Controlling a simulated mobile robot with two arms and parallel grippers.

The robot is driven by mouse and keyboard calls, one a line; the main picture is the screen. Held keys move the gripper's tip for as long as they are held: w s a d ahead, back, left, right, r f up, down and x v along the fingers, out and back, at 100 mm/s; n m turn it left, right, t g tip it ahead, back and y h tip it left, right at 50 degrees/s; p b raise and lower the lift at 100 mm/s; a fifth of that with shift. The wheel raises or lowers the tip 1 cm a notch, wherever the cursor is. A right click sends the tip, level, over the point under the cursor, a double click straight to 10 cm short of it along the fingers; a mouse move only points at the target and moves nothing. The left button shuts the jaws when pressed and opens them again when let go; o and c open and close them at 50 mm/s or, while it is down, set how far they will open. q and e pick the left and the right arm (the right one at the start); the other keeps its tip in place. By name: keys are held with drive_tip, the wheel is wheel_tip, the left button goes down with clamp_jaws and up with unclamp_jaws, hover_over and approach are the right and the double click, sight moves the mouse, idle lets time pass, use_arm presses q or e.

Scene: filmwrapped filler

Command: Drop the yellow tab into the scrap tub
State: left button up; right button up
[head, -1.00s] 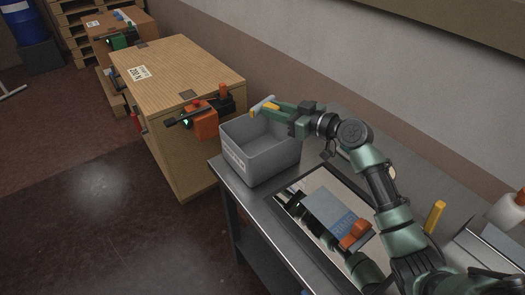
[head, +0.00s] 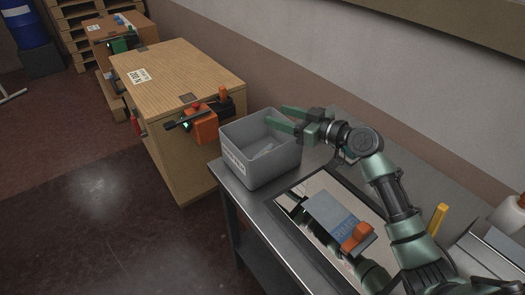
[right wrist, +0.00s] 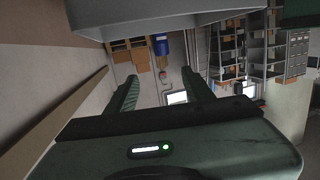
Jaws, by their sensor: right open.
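The scrap tub (head: 233,163), a grey open box with a white label on its front, stands at the far left end of the metal bench. My right gripper (head: 273,114) is open above the tub's back right rim, with nothing between its fingers. The right wrist view shows the spread, empty fingers (right wrist: 158,80). A pale strip (head: 263,148) lies inside the tub. The yellow tab itself does not show; the tub's near wall hides part of its floor. My left gripper is not in view.
A wooden crate (head: 180,75) with an orange clamp device (head: 205,125) stands left of the tub. A yellow handle (head: 438,217) stands at right.

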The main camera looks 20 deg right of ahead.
drive_tip(key=b+v, duration=0.1)
drive_tip(key=v, duration=0.4)
drive_tip(key=shift+s+d, duration=0.1)
drive_tip(key=shift+s, duration=0.1)
